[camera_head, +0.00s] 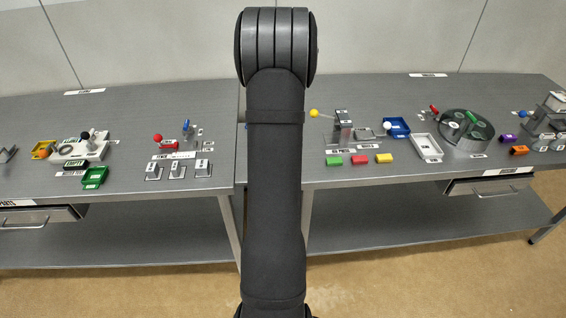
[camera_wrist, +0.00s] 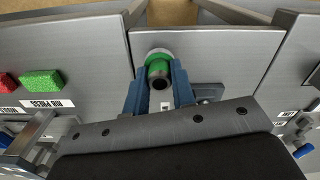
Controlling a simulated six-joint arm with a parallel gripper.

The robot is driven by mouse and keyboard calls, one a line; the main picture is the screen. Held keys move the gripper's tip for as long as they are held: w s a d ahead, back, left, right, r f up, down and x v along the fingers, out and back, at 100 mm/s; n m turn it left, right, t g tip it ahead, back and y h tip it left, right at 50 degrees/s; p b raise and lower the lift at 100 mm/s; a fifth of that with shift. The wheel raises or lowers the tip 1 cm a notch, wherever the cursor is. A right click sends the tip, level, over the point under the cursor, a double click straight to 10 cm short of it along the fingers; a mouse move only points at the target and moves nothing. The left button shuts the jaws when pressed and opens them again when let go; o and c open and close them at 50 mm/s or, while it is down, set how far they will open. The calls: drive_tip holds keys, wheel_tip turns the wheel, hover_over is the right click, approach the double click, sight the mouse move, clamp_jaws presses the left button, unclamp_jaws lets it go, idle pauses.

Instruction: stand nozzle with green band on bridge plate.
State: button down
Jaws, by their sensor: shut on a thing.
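The nozzle with the green band (camera_wrist: 159,66) is in the wrist view, with a pale rim at its far end and a dark round opening facing the camera. My gripper (camera_wrist: 158,88) has its two blue fingers shut on it, one on each side. A bare grey metal panel (camera_wrist: 225,55) lies behind and beside the nozzle; I cannot tell for sure that it is the bridge plate. Whether the nozzle touches it is unclear.
In the wrist view a green block (camera_wrist: 40,82) and a red block (camera_wrist: 8,83) lie left, beside the press label. In the head view a press (camera_head: 343,128), a round turntable (camera_head: 466,128) and a white tray (camera_head: 426,147) stand right. Small stands (camera_head: 178,169) are left.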

drive_tip(key=shift+f, duration=0.5)
drive_tip(key=shift+f, duration=0.1)
drive_tip(key=c, duration=1.2)
unclamp_jaws()
wheel_tip(320, 180, up, 12)
